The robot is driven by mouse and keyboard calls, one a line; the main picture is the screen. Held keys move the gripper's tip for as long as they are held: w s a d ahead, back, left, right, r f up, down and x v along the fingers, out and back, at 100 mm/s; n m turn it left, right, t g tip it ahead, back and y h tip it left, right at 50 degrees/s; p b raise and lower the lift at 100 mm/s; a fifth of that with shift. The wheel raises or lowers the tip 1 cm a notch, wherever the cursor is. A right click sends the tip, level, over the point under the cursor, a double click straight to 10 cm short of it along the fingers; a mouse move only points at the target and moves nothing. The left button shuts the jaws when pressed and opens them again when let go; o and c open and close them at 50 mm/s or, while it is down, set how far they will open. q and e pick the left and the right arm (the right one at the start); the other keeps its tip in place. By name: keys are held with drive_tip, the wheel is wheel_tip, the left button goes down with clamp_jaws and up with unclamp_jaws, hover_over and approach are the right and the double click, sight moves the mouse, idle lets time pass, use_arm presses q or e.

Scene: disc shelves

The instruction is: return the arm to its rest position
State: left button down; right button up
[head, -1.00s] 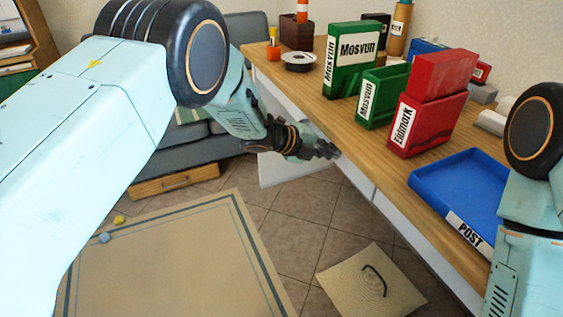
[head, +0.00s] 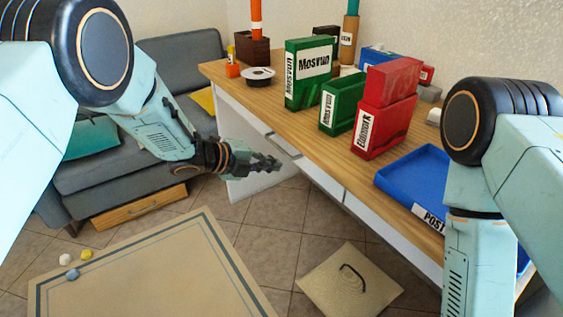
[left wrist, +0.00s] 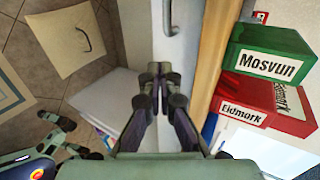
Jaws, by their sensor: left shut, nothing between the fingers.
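My left gripper (head: 272,164) is shut and empty. In the head view it hangs in front of the desk's front edge, over the tiled floor, with its fingers pointing right. In the left wrist view its fingertips (left wrist: 155,72) meet in front of the white drawer front, beside the wooden desk edge. My left arm comes in from the upper left. My right arm shows at the right of the head view, bent downward beside the desk; its gripper is out of the picture.
The wooden desk (head: 262,105) holds a green Mosvun box (head: 307,85), a smaller green box (head: 350,92), a red Eidmark box (head: 390,120) and a blue POST tray (head: 405,178). A grey sofa (head: 100,180) stands behind left. A rug (head: 150,275) and a beige mat (head: 330,285) lie on the floor.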

use_arm(q)
drive_tip(key=v, duration=0.5)
drive_tip(key=s+a+f+n+y, duration=0.3)
drive_tip(key=s+a+f+n, duration=0.2)
drive_tip(key=s+f+n, duration=0.45)
drive_tip(key=s+a+f+n+y, duration=0.45)
drive_tip(key=s+f+n, duration=0.2)
drive_tip(key=n, duration=0.65)
drive_tip(key=s+a+f+n+g, duration=0.1)
drive_tip(key=s+a+n+g, duration=0.1)
drive_tip(key=s, duration=0.7)
drive_tip(key=s+a+f+n+g+y, duration=0.1)
drive_tip(key=s+a+f+n+g, duration=0.1)
drive_tip(key=s, duration=0.7)
drive_tip(key=s+a+f+n+g+y, duration=0.1)
drive_tip(key=s+a+f+n+g, duration=0.1)
drive_tip(key=s, duration=0.7)
drive_tip(key=shift+a+f+n+g+p, duration=0.2)
drive_tip(key=shift+a+n+g+p, duration=0.2)
drive_tip(key=shift+a+n, duration=0.15)
drive_tip(key=shift+y, duration=0.25)
